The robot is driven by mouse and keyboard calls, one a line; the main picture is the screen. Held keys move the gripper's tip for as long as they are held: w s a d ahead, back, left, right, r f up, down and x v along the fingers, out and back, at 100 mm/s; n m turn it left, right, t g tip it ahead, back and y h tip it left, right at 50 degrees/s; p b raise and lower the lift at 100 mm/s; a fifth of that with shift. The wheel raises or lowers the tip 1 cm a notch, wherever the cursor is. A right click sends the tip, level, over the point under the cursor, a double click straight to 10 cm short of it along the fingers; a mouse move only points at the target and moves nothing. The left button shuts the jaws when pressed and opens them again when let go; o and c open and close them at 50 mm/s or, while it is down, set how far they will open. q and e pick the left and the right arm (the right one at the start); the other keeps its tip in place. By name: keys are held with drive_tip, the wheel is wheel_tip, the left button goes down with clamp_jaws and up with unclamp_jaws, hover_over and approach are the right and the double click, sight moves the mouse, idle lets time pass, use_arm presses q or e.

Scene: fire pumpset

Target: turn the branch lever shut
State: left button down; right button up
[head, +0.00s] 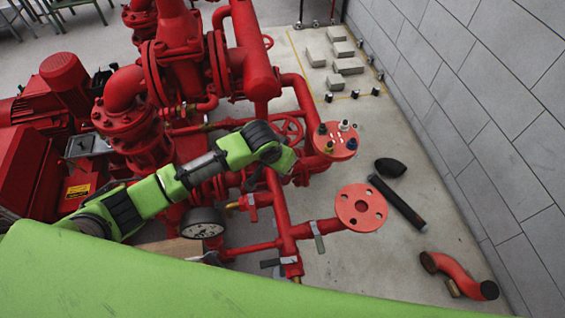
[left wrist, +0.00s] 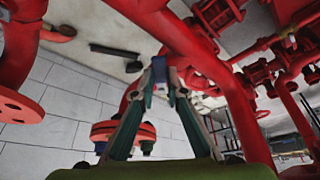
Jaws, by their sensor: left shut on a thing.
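My left arm comes in from the left in the head view, and its gripper (head: 256,179) reaches down beside the red branch pipe (head: 278,205). In the left wrist view the two fingers (left wrist: 163,80) close together at their tips on a small blue-grey piece, the branch lever (left wrist: 158,68), next to a thick red pipe (left wrist: 175,28). In the head view the gripped lever is mostly hidden by my wrist, so its exact angle cannot be told. My right gripper is not in view.
Two red flanges, one with bolts or plugs (head: 335,140) and one bare (head: 361,208), stand right of the pipes. Another lever (head: 318,238) hangs on the lower pipe. A pressure gauge (head: 202,223) sits below my arm. A black tube (head: 397,203) and red elbow (head: 460,275) lie on open floor.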

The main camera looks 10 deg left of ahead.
use_arm(q)
drive_tip(key=shift+d, duration=0.1)
drive_tip(key=c, duration=2)
unclamp_jaws()
drive_tip(key=v, duration=1.2)
